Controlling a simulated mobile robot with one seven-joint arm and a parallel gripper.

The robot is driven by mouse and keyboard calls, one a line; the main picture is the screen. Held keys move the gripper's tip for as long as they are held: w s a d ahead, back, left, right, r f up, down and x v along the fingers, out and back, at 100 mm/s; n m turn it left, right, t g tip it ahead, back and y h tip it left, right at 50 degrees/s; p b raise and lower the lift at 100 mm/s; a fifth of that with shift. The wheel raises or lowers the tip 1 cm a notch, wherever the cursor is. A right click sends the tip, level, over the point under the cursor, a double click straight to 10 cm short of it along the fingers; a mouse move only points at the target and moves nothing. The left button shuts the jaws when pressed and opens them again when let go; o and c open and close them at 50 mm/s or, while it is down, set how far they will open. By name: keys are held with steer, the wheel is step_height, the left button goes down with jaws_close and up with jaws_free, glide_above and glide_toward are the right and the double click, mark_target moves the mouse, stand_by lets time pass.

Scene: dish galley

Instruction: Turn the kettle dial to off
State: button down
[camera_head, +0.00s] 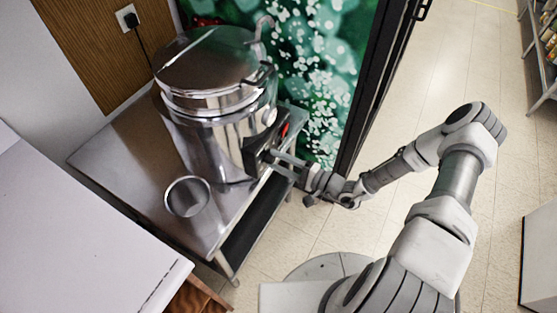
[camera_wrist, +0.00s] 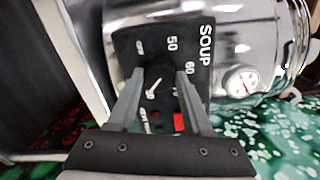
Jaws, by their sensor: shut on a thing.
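The kettle (camera_head: 225,135) is a large shiny steel pot with a lid, standing on a steel table. Its black control panel (camera_wrist: 128,42) faces my gripper and carries the word SOUP, numbers such as 50 and 60, and a small mark that looks like OFF. The dial (camera_wrist: 160,86) is dark with a white pointer line slanting toward the lower left in the wrist view; its exact setting is hard to read. My gripper (camera_wrist: 160,74) has its two fingers on either side of the dial, shut on it. In the head view my gripper (camera_head: 270,156) reaches the panel from the right.
A round steel-rimmed opening (camera_head: 188,197) is in the steel table (camera_head: 130,160). A round gauge (camera_wrist: 241,80) sits on the kettle beside the panel. A red switch (camera_wrist: 179,121) is near the right finger. A white counter (camera_head: 75,240) stands at the left.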

steer(key=shift+n, duration=1.2)
steer(key=shift+c, duration=1.7)
jaws_free()
steer(key=b+v, duration=0.1)
steer(key=v, duration=1.6)
steer(key=shift+d, duration=0.15)
steer(key=shift+s, duration=0.1)
